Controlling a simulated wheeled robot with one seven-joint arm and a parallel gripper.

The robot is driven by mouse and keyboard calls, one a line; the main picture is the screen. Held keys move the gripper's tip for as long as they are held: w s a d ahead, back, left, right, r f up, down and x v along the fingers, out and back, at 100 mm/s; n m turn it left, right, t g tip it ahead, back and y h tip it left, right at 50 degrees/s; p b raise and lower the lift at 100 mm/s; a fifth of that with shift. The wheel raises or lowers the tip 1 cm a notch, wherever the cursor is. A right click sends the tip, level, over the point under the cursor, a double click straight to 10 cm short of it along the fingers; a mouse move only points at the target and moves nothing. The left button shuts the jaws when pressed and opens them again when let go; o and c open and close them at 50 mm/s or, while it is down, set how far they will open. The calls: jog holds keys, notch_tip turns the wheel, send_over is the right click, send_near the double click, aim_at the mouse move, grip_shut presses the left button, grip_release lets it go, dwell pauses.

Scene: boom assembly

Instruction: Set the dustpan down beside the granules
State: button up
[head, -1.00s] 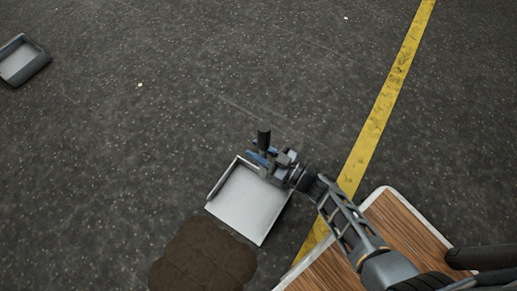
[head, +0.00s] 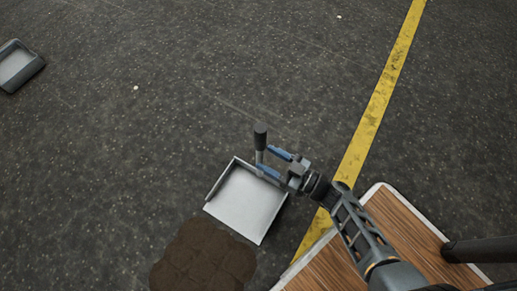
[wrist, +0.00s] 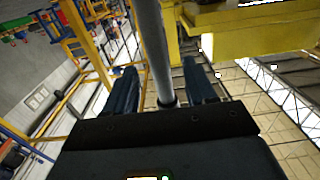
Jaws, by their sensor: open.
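The dustpan (head: 245,203) has a pale metal pan and an upright handle with a black grip (head: 261,133). Its pan appears to lie flat on the dark floor, just above and right of the brown granules (head: 203,258) in the head view. My gripper (head: 269,162) is open, its blue fingers spread on either side of the handle. In the wrist view the grey handle shaft (wrist: 153,50) stands between the two fingers, with gaps on both sides.
Another grey pan-like tray (head: 17,66) lies on the floor at the far left. A yellow floor line (head: 382,95) runs diagonally to the right of the dustpan. The floor left of and above the dustpan is mostly clear.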

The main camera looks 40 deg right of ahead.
jog(key=v, duration=0.6)
jog(key=shift+s+p, duration=0.3)
jog(key=shift+s, duration=0.1)
jog(key=s+a+f+g, duration=0.4)
jog(key=s+a+g, duration=0.2)
jog(key=s+a, duration=0.1)
jog(key=s+r+m+g+h, duration=0.2)
jog(key=s+r+g+h, duration=0.15)
jog(key=s, duration=0.45)
jog(key=d+r+t+h, duration=0.1)
jog(key=r+t, duration=0.2)
jog(key=r, duration=1.3)
jog(key=d+r+m+t+h, duration=0.1)
jog(key=r+t, duration=0.3)
jog(key=r, duration=1.2)
jog(key=shift+d+m, duration=0.3)
jog(key=shift+d, duration=0.45)
jog(key=shift+w, duration=0.1)
